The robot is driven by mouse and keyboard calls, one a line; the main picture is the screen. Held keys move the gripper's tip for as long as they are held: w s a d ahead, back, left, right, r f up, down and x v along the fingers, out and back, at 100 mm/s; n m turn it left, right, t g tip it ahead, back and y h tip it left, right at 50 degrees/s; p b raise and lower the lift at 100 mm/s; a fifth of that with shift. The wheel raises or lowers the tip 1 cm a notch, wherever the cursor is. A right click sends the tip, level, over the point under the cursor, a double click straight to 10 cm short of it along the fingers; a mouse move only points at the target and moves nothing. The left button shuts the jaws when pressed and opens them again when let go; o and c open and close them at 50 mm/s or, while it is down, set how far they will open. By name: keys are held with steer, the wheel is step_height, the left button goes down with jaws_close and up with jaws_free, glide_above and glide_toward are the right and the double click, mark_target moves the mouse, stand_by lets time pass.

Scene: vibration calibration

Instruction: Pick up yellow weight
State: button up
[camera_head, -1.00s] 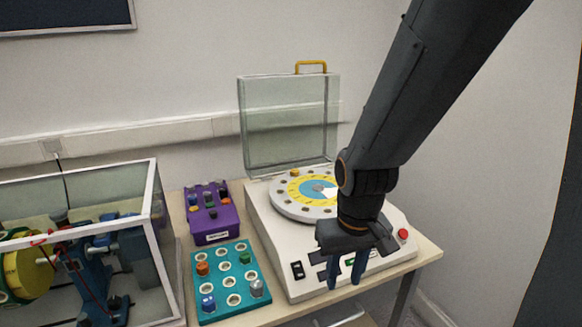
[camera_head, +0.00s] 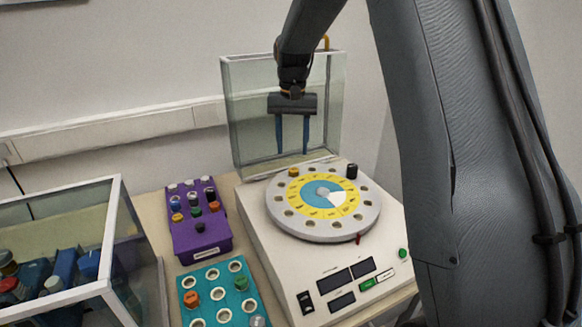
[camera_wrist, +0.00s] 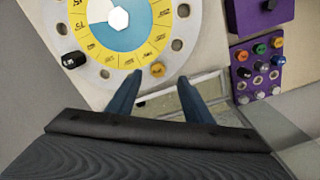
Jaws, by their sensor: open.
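A small yellow weight (camera_head: 293,171) sits at the back left rim of the round disc (camera_head: 320,230) on the white machine. In the wrist view the yellow weight (camera_wrist: 157,69) shows just beyond my fingertips, centred between them. My gripper (camera_head: 292,151) is open and empty, pointing down above the weight, with a gap below the fingertips in the head view. My gripper (camera_wrist: 159,80) shows both fingers apart in the wrist view.
A clear raised lid (camera_head: 245,115) stands close behind my gripper. A black weight (camera_head: 352,171) sits on the disc's back right rim. A teal rack (camera_head: 240,312) with orange and green weights is at front left. A glass-sided case (camera_head: 113,215) stands at far left.

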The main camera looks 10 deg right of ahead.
mark_target(294, 170)
steer(key=shift+w+f, duration=0.15)
steer(key=shift+f, duration=0.15)
steer(key=shift+w+d+f+p, duration=0.15)
steer(key=shift+f+p, duration=0.75)
steer(key=shift+f, duration=0.85)
steer(key=shift+w+d+f+p, duration=0.15)
steer(key=shift+f+p, duration=0.7)
steer(key=shift+f, duration=0.9)
steer(key=shift+s, duration=0.1)
steer(key=shift+c, duration=0.3)
steer(key=c, duration=1)
